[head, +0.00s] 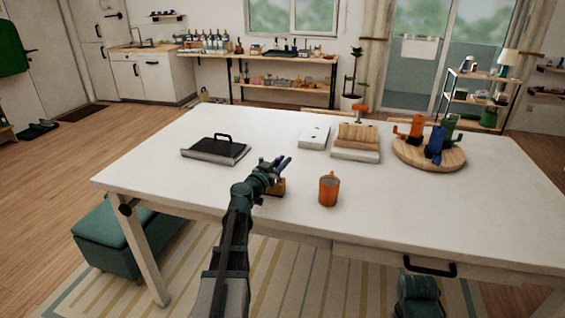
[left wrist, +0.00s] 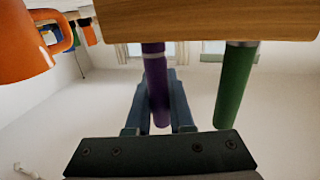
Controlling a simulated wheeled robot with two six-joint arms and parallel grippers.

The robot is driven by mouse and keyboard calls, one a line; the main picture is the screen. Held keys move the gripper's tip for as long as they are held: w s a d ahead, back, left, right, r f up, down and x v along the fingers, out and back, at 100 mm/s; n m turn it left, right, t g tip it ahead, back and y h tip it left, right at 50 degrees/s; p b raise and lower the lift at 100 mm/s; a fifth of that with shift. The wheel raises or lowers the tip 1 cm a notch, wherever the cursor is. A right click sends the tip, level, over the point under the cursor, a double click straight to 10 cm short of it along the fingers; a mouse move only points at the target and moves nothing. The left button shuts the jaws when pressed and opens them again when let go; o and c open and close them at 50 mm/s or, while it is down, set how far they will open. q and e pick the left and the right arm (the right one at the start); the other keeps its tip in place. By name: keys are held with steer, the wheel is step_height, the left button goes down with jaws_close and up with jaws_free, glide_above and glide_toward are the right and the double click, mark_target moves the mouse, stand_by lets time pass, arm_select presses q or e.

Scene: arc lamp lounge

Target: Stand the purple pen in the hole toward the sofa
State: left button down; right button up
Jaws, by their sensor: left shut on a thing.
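The wooden pen block (head: 280,187) stands on the white table, partly hidden behind my left gripper (head: 283,163). It also fills the top of the left wrist view (left wrist: 210,22), which looks upside down. The left gripper's blue fingers (left wrist: 159,105) are shut on the purple pen (left wrist: 154,70), which is nearly upright and slightly tilted against the green pen. The purple pen's silver band shows a little clear of the block's edge; I cannot tell whether its end is in a hole. A green pen (left wrist: 236,85) stands in the block beside it. The holes are hidden.
An orange mug (head: 329,190) stands close to the right of the block. A black-handled tray (head: 216,149) lies to the left. The front right is clear.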

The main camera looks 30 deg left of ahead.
arm_select(q)
steer(key=shift+f+b, duration=0.3)
steer(key=shift+f, duration=0.1)
steer(key=c, duration=0.7)
jaws_free()
steer(key=s, duration=1.3)
steer(key=shift+s+a, duration=0.15)
steer(key=shift+s, duration=0.25)
